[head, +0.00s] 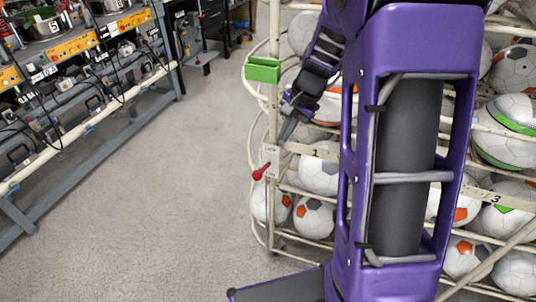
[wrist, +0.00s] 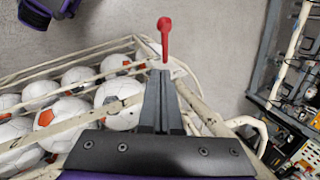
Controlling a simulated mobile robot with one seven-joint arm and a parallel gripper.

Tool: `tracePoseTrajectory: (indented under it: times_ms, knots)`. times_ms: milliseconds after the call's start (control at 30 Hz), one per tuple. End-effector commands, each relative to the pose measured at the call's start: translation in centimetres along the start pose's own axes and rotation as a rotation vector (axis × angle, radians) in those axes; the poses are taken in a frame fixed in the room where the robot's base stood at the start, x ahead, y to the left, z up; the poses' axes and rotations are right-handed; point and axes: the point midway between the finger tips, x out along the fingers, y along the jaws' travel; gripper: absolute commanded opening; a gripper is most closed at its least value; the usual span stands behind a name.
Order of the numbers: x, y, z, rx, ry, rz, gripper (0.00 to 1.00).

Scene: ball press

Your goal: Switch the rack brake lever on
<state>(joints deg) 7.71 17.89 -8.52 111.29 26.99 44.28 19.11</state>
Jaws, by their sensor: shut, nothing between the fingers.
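The red brake lever (head: 261,173) is on a small white plate (head: 271,157) on the post of the white wire ball rack (head: 273,215). The lever slants, with its round red end at the lower left. The plate's lettering is too small to read. My gripper (head: 286,135) is shut and empty, just above and right of the plate, pointing down to the left. In the wrist view, the red lever (wrist: 165,38) stands straight ahead of my closed fingertips (wrist: 159,73). They look very close in that view, but I cannot tell whether they touch.
Soccer balls (head: 319,174) fill the rack behind and right of my arm. A grey workbench (head: 90,130) with equipment stands at left. The floor (head: 190,200) between is clear.

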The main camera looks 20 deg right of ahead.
Motion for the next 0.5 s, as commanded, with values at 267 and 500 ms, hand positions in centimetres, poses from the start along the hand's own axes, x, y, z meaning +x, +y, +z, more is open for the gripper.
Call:
tracePoseTrajectory:
  times_ms: [267,500]
  knots:
    - [-0.68,0.13,-0.13,0.053,-0.007,-0.018,0.00]
    - [-0.26,0.14,-0.14,0.051,-0.007,-0.016,0.00]
